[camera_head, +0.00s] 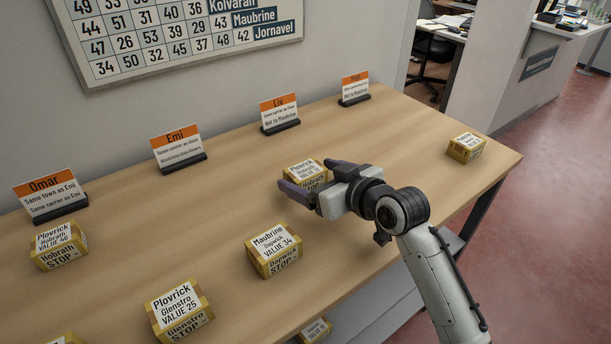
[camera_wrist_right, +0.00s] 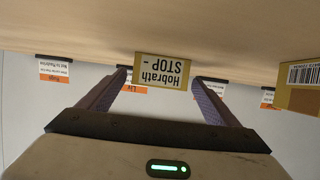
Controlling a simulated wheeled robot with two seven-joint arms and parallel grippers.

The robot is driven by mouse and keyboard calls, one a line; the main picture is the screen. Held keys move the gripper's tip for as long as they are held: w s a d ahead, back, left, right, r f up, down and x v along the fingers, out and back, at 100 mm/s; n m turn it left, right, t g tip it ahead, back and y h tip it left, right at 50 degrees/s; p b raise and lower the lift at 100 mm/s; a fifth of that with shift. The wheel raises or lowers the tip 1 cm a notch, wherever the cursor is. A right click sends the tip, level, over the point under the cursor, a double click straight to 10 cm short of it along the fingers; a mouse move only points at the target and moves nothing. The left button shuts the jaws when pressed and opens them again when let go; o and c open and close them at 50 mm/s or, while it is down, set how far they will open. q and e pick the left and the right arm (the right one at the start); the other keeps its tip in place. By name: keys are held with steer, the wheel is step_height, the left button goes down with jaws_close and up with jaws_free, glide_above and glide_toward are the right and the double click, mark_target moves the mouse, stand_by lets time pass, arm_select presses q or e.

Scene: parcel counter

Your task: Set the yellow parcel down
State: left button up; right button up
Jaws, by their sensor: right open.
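A yellow parcel (camera_head: 300,170) with a white label reading Maubrine, Hobrath appears to rest on the counter, in front of the Liv card. My right gripper (camera_head: 306,177) is open there, its dark fingers pointing at the parcel's sides; the near finger hides part of it. In the right wrist view, which is upside down, the parcel (camera_wrist_right: 163,71) shows its Hobrath STOP face between the fingertips (camera_wrist_right: 160,78), with slim gaps on both sides. I cannot tell how far the fingertips reach along it. My left gripper is not in view.
Other yellow parcels stand on the counter (camera_head: 215,235): Maubrine Dapwick (camera_head: 274,250), Plovrick Glenstro (camera_head: 180,310), Plovrick Hobrath (camera_head: 58,245) and one at the far right (camera_head: 465,147). Cards for Omar (camera_head: 50,195), Emi (camera_head: 178,148) and Liv (camera_head: 280,113) line the back. The counter's right part is mostly clear.

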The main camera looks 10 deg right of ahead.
mark_target(305, 169)
steer(key=shift+x, duration=1.35)
steer(key=c, duration=1.3)
step_height(305, 169, up, 9)
steer(key=shift+w+r+p, duration=0.1)
steer(key=shift+p, duration=0.2)
steer(key=shift+c, duration=0.2)
steer(key=shift+r, duration=0.55)
steer(key=s+d+r+m+h, duration=0.2)
steer(key=s+d+r, duration=0.1)
steer(key=s, duration=0.3)
steer(key=s+d+r+m+t+h, duration=0.1)
steer(key=s+d+r+m+h, duration=0.1)
steer(key=s, duration=0.5)
step_height(305, 169, up, 3)
steer(key=d+h, duration=0.1)
steer(key=d, duration=0.1)
steer(key=shift+s+d+f, duration=0.2)
steer(key=shift+d, duration=0.15)
